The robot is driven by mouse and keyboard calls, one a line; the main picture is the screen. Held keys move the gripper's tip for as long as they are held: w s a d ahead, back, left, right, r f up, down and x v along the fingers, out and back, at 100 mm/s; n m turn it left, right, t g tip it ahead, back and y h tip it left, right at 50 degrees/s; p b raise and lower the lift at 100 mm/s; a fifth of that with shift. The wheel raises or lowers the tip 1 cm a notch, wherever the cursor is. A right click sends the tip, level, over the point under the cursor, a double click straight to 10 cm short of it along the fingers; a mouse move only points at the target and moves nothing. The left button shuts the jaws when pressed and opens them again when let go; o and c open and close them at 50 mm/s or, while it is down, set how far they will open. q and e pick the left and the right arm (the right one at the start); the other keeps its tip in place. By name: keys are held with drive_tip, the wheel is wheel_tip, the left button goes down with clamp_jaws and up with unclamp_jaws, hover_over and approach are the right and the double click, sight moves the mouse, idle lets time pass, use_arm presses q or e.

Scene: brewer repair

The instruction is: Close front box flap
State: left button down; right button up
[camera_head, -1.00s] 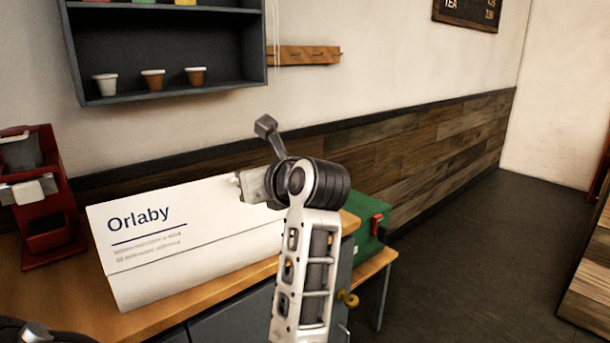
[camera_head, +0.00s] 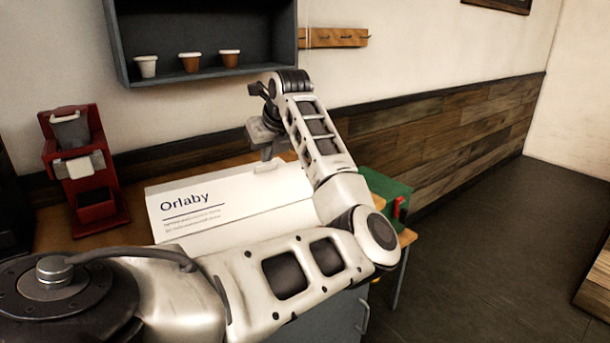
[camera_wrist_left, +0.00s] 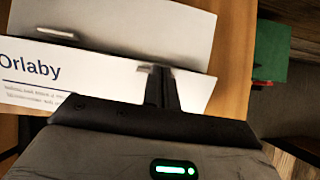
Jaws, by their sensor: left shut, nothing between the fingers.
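The white box (camera_head: 230,235) printed "Orlaby" sits on the wooden counter. Its front flap (camera_head: 185,212) shows as a slanted white panel with the blue lettering. In the left wrist view the lettered panel (camera_wrist_left: 40,75) lies alongside a wider blank white panel (camera_wrist_left: 120,25). My left gripper (camera_head: 267,154) points down over the far edge of the box, right of the lettering. Its fingers (camera_wrist_left: 160,88) are shut and empty, close to the seam between the two panels. I cannot tell whether they touch the card. My forearm hides the box's right end. My right gripper is not in view.
A red brewer (camera_head: 85,170) stands on the counter at the left. A green box (camera_head: 385,190) with a red latch is just right of my arm. A grey wall shelf (camera_head: 200,80) with small cups hangs above. The floor at the right is open.

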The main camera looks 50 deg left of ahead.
sight(266, 170)
use_arm(q)
drive_tip(key=shift+w+a+f+h+b, duration=0.1)
drive_tip(key=shift+a+f+h+b, duration=0.35)
drive_tip(key=shift+a+f+h, duration=0.35)
drive_tip(key=shift+a+f+b, duration=0.2)
drive_tip(key=shift+f+b, duration=0.35)
drive_tip(key=shift+a+f+b, duration=0.35)
drive_tip(key=shift+f+b, duration=0.1)
drive_tip(key=shift+b, duration=0.1)
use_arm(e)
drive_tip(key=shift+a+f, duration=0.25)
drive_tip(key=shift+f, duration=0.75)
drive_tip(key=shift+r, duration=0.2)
use_arm(q)
drive_tip(key=shift+w+r, duration=0.1)
drive_tip(key=shift+r+p, duration=0.3)
drive_tip(key=shift+r, duration=0.4)
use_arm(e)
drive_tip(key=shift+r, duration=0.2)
